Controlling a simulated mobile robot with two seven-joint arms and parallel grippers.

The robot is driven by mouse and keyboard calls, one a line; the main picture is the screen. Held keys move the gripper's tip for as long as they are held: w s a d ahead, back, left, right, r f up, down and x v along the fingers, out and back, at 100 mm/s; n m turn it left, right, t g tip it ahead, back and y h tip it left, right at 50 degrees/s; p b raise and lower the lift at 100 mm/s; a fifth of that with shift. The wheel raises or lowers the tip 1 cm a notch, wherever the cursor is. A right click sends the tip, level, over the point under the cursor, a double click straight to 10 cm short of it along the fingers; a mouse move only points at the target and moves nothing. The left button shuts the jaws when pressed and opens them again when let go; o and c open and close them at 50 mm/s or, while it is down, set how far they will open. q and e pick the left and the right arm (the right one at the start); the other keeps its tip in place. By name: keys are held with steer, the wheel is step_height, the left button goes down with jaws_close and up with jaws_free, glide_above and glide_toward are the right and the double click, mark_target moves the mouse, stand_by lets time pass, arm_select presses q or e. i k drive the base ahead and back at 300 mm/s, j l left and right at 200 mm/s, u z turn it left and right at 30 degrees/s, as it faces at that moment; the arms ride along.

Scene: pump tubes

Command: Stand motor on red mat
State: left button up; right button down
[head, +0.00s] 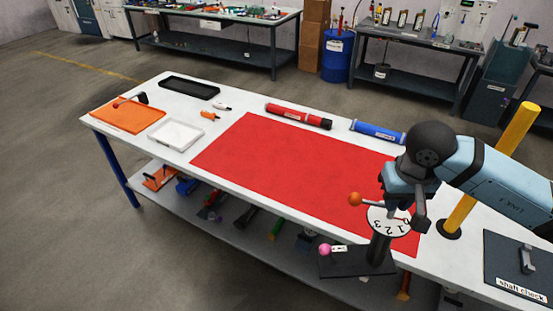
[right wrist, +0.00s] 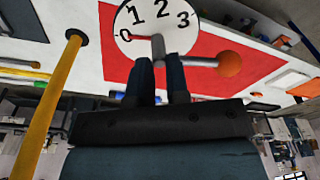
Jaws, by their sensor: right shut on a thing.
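The red mat (head: 280,165) lies flat and empty across the middle of the white table. A red tube with a dark end (head: 298,116) lies on its side along the mat's far edge. A blue tube (head: 378,131) lies to its right. Their labels are too small to read, so I cannot tell which is the motor. My right gripper (head: 403,209) is shut on the lever of a dial stand, near its pivot; it also shows in the right wrist view (right wrist: 161,62). The lever's orange knob (right wrist: 229,64) sticks out sideways. My left gripper is out of view.
The numbered dial (head: 383,225) stands at the table's front edge, partly behind my gripper. A yellow post (head: 492,165) rises right of it. A shaft-check board (head: 520,268) lies at far right. A white tray (head: 175,135), black tray (head: 189,88) and orange board (head: 127,114) lie left.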

mark_target(303, 178)
steer(key=i+u, duration=0.3)
steer(key=i+l+u, duration=0.3)
steer(key=i, duration=0.15)
steer(key=i+l, duration=0.1)
steer(key=i, duration=0.15)
steer(key=i+l, duration=0.1)
steer(key=i, duration=0.2)
steer(key=u, duration=0.05)
